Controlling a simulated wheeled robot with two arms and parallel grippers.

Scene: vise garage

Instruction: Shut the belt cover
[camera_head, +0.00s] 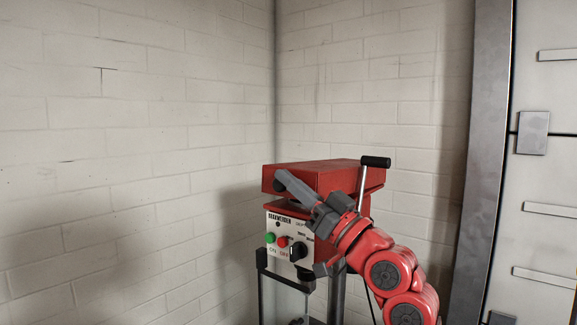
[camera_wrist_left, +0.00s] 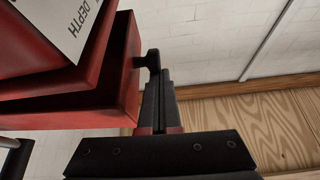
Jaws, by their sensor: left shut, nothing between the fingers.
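The red belt cover (camera_head: 325,174) sits on top of the drill press and looks about level in the head view. I cannot tell whether it is fully down. In the left wrist view, red box-like parts of the machine (camera_wrist_left: 122,75) fill the left side. A black knob (camera_wrist_left: 152,60) sticks out from the red side there, right by the fingertips. My left gripper (camera_head: 281,176) is in front of the cover, its fingers shut and empty. They show in the left wrist view too (camera_wrist_left: 160,78); I cannot tell whether they touch the knob. My right gripper is out of view.
Below the cover is a control panel (camera_head: 285,225) with green and red buttons and a black dial. A lever with a black grip (camera_head: 375,162) rises beside the cover's right part. Brick walls stand behind. A metal door (camera_head: 545,200) is at the right.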

